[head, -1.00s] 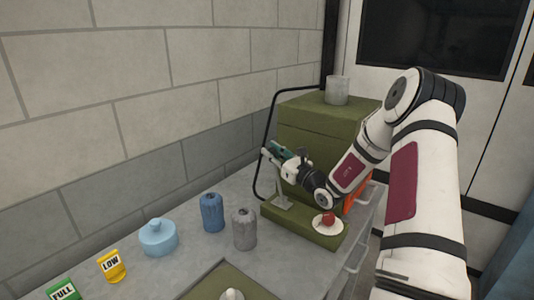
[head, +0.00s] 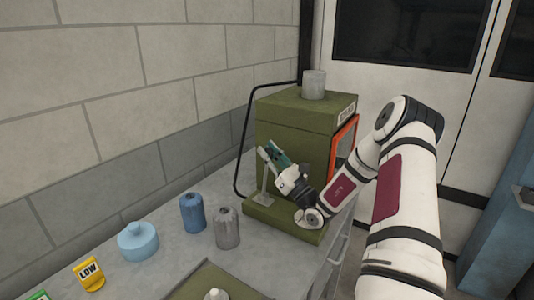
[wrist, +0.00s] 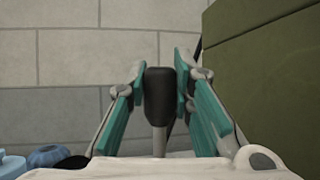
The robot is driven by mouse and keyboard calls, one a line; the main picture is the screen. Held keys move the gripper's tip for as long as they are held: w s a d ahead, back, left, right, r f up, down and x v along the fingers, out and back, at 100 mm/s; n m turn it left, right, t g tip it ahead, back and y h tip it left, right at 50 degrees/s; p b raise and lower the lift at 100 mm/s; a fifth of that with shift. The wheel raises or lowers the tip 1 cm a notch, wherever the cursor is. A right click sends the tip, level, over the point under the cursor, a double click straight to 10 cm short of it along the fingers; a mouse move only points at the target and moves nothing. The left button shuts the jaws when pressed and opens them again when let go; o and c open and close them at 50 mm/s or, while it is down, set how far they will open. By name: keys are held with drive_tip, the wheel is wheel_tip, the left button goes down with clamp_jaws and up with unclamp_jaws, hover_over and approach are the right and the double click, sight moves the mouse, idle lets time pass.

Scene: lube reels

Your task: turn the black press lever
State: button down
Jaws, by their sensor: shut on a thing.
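The black press lever shows in the wrist view as a black grip (wrist: 159,94) on a thin grey rod. It stands upright between the two teal fingers of my gripper (wrist: 160,82), which are shut on it. In the head view my gripper (head: 271,154) points up and left beside the green press (head: 291,137). The black grip is hard to make out there because the fingers cover it. A grey post (head: 264,186) rises from the green base below my fingers.
A grey cup (head: 314,85) stands on the press. A blue canister (head: 193,213), a grey canister (head: 227,228), a light blue jar (head: 138,241) and a yellow LOW tag (head: 89,274) stand on the bench to the left. The block wall is behind.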

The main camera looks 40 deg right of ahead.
drive_tip(key=c, duration=1.4)
unclamp_jaws()
drive_tip(key=shift+o, duration=0.2)
drive_tip(key=shift+f, duration=0.1)
drive_tip(key=v, duration=1.2)
